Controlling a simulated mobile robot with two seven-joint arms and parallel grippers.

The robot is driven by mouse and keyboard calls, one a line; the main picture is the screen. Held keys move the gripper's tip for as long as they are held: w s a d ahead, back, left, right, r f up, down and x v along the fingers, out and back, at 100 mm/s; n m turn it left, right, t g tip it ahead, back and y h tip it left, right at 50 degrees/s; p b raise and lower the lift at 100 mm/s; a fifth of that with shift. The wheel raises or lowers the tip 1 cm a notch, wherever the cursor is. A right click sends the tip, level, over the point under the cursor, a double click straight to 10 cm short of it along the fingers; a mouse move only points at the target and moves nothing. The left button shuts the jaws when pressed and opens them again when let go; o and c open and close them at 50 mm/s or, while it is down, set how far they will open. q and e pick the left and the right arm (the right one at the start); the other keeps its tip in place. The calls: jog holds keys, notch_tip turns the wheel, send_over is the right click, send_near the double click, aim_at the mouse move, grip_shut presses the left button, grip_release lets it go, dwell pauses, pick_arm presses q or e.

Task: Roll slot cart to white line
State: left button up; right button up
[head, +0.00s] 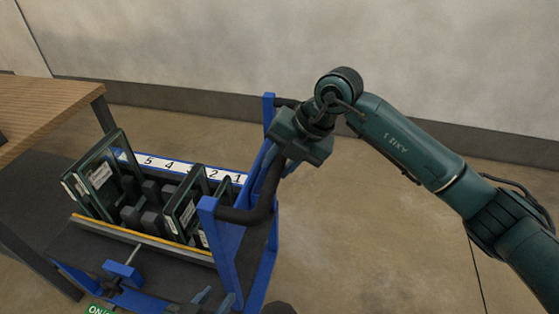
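The slot cart (228,262) has a blue frame and stands at the lower left. Its dark padded handle (268,196) bows out on the right side. A white strip (169,166) with slot numbers runs along its back. Dark-framed panels (103,178) stand tilted in some slots. My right gripper (286,158) is at the middle of the handle, pointing down-left. Its fingers are hidden or merge with the dark bar, so I cannot tell whether they are closed. A dark shape at the bottom edge may be my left gripper (203,300); its fingers are not clear. No white line shows on the floor.
A wooden-topped table (45,105) with dark legs stands at the left, close beside the cart. A grey wall (250,45) with a dark skirting is behind. The bare concrete floor (370,235) is clear to the right of the cart.

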jog(key=o, duration=0.5)
jog(key=shift+o, duration=0.2)
jog(key=p+v, duration=0.3)
jog(key=v, duration=0.1)
jog(key=shift+d+r, duration=0.1)
jog(key=shift+r, duration=0.25)
pick_arm(q)
jog(key=p, duration=0.1)
jog(key=a+r+g+y+p, duration=0.1)
jog(key=p, duration=0.1)
jog(key=shift+s+a+r, duration=0.25)
jog(key=shift+s+a, duration=0.05)
jog(key=shift+s, duration=0.1)
pick_arm(e)
jog(key=v, duration=0.5)
jog(key=shift+d+r, duration=0.2)
jog(key=shift+d, duration=0.05)
